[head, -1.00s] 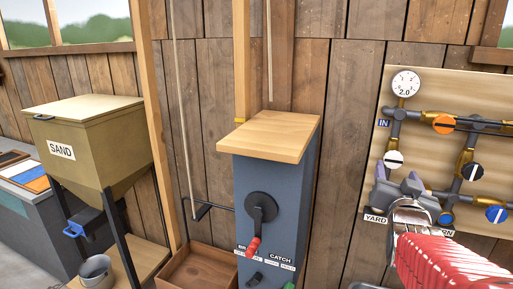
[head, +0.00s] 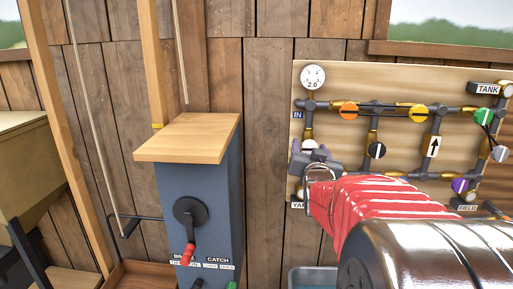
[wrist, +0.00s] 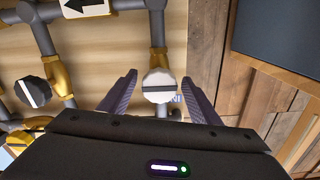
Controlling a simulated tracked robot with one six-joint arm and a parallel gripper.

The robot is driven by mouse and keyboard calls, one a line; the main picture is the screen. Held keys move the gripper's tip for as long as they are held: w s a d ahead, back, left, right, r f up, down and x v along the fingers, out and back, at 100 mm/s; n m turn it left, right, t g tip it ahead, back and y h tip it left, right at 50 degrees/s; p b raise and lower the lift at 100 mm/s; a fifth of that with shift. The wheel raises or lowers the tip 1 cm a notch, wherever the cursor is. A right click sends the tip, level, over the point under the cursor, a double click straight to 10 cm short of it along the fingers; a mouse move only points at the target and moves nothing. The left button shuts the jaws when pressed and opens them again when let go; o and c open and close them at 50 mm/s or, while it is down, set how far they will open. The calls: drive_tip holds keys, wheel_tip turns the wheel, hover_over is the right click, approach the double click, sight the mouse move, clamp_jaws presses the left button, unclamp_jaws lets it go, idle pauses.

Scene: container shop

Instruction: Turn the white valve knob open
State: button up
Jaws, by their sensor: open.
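The white valve knob (wrist: 159,82), round with a dark stripe running across it, shows between my two fingers in the wrist view. In the head view the white knob (head: 309,144) is at the left of the pipe board (head: 345,78), below the gauge and partly hidden by my gripper. My gripper (wrist: 159,92) is open, with one finger on each side of the knob and gaps showing between. In the head view my gripper (head: 309,150) is in front of the knob. I cannot tell how deep the fingers reach around it.
Near the white knob are an orange knob (head: 348,110) and a black-and-white knob (head: 377,150). Yellow (head: 418,112), green (head: 483,115), purple (head: 460,185) and another whitish knob (head: 500,153) are farther right. A grey cabinet (head: 188,215) with a crank stands left.

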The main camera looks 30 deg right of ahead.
drive_tip(key=c, duration=1.1)
drive_tip(key=shift+o, duration=0.2)
drive_tip(key=shift+a, duration=0.1)
